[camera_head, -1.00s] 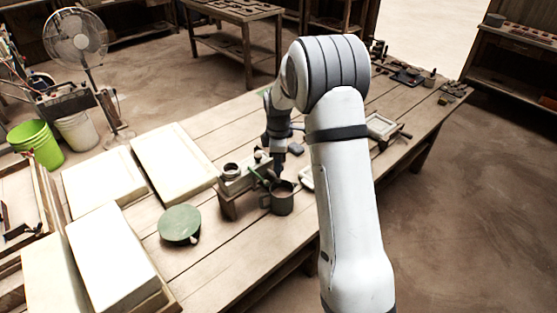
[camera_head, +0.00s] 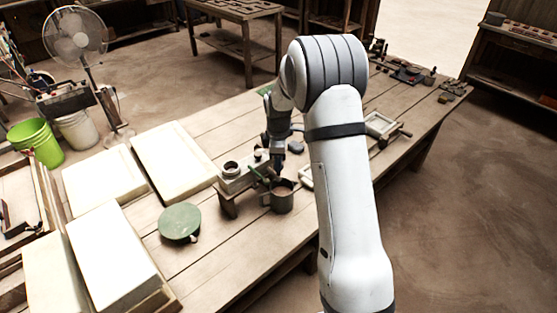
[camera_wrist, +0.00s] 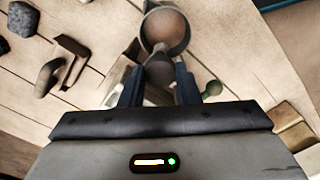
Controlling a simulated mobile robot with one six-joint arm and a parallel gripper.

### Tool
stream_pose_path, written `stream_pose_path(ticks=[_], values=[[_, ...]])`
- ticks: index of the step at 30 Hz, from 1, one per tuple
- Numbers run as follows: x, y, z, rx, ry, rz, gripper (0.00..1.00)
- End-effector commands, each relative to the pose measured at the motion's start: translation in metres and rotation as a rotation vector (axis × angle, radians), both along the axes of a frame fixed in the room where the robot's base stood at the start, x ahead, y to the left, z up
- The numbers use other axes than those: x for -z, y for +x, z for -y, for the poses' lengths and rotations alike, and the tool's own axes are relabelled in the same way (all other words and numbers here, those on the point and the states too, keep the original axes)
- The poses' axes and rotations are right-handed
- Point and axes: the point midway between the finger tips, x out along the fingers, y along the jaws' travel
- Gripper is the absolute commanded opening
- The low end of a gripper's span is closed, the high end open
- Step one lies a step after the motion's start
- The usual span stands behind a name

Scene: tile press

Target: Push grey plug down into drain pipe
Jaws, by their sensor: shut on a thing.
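My gripper (camera_head: 277,168) points down over the small pale stand (camera_head: 232,186) on the workbench. In the wrist view, my gripper (camera_wrist: 160,88) has its two fingers on either side of a rounded grey-brown piece (camera_wrist: 160,68), which seems to be the grey plug; its lower part is hidden. A grey-brown mug (camera_head: 282,202) stands just in front of the gripper; it also shows in the wrist view (camera_wrist: 166,28), beyond the held piece. A dark round collar (camera_head: 231,170) sits on the stand's left end. I cannot tell which part is the drain pipe.
A green lever (camera_head: 259,173) is close to the gripper. A round green lid-like piece (camera_head: 180,222) lies to the left. White slabs (camera_head: 172,160) cover the bench's left side. A small framed tray (camera_head: 380,125) lies to the right, behind my arm.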

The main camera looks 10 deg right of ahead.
Motion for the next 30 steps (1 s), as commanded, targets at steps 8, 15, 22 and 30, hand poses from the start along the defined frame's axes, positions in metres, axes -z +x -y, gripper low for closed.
stream_pose_path(ticks=[8,15,22,30], values=[[0.002,0.000,0.000,0.000,0.000,0.001,0.00],[0.025,0.000,0.000,0.000,0.000,0.000,0.00],[0.026,0.000,0.000,0.000,0.000,-0.001,0.00],[0.025,0.000,0.000,0.000,0.000,-0.001,0.44]])
